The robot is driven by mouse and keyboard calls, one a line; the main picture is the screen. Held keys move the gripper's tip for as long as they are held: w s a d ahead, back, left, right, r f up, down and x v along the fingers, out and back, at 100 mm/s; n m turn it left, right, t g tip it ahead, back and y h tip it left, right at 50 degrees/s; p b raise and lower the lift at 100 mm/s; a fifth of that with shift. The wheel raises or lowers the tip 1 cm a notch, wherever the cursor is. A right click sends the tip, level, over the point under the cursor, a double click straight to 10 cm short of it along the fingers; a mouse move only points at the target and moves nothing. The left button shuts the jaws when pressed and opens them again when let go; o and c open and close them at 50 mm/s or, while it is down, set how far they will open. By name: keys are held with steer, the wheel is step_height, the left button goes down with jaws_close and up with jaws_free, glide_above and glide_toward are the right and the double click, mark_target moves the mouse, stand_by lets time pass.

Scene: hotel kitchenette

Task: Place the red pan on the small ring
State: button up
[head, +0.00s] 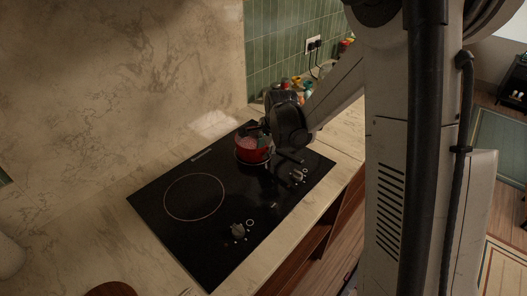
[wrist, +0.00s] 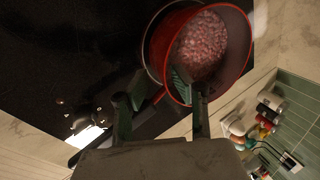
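The red pan (head: 253,150) is upright at the far part of the black cooktop, with pinkish contents inside. I cannot tell whether the pan's base touches the glass. My gripper (wrist: 157,98) is at the pan's side, its fingers apart on either side of the handle. One finger overlaps the pan's near rim in the picture.
The cooktop (head: 215,240) has a large empty ring (head: 194,196) left of the pan. A marble wall is behind. Several small colourful items (wrist: 265,120) and a wall socket (head: 313,45) are beyond the pan.

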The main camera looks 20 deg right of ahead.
steer(key=a+v, duration=0.1)
steer(key=v, duration=0.9)
steer(key=s+a+r+n+t, duration=0.1)
steer(key=s+r+n, duration=0.3)
steer(key=s, duration=0.9)
steer(key=s+a+r+n+t+h, duration=0.1)
steer(key=s+r+n, duration=0.3)
steer(key=s+n, duration=0.7)
steer(key=s+t, duration=0.1)
steer(key=s, duration=0.1)
steer(key=shift+s+r, duration=0.15)
steer(key=shift+s, duration=0.15)
step_height(320, 180, down, 6)
steer(key=b, duration=0.6)
steer(key=shift+r, duration=0.1)
steer(key=shift+r, duration=0.1)
steer(key=shift+d, duration=0.15)
